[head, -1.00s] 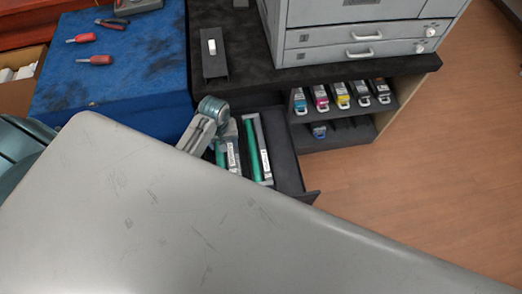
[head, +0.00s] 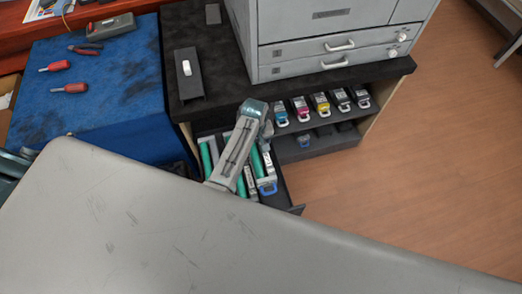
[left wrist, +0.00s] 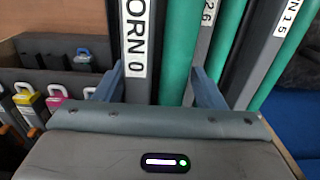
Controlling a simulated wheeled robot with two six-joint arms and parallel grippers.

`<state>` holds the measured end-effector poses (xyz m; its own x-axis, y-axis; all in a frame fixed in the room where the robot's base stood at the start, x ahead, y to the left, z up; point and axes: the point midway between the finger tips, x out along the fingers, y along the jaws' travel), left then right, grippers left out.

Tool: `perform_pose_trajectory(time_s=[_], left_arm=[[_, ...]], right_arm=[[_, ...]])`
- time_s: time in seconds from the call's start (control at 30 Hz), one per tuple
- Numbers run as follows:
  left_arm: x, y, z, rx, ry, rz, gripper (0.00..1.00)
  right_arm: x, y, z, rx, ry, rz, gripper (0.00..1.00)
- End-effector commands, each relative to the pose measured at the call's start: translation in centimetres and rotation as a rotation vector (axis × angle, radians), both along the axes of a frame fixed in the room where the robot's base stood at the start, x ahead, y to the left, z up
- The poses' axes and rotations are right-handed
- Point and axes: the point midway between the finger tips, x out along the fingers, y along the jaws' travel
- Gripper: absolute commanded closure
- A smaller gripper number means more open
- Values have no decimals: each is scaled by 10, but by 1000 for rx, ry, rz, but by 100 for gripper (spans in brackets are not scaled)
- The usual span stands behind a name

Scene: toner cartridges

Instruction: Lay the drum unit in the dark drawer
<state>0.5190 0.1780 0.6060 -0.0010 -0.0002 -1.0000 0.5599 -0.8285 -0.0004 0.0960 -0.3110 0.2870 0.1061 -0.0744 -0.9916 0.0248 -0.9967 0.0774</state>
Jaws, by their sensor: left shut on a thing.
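The dark drawer (head: 296,209) is pulled out below the dark-topped stand, partly hidden by my arm. My left gripper (head: 266,134) is over its right part. In the left wrist view, its blue fingers (left wrist: 155,76) are shut on a drum unit (left wrist: 136,85) with a green roller and a white label ending "ORN 0". My right gripper is not in view.
Several toner cartridges (head: 300,108) stand on the shelf right of the drawer. A blue-topped table (head: 110,95) with tools is at left. A dark holder (head: 188,75) lies on the stand. Open floor is at right.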

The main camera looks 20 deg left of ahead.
Motion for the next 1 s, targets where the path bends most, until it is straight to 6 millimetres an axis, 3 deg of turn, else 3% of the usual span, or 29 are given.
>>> perform_pose_trajectory(time_s=[0.1, 0.7, 1.0], left_arm=[[13, -18, 2, -1, -3, -2, 85], [12, -16, -66, 0, -1, 0, 85], [12, -16, -69, -1, -3, 0, 85]], right_arm=[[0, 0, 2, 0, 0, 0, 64], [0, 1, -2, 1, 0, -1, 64], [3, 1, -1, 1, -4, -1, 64]])
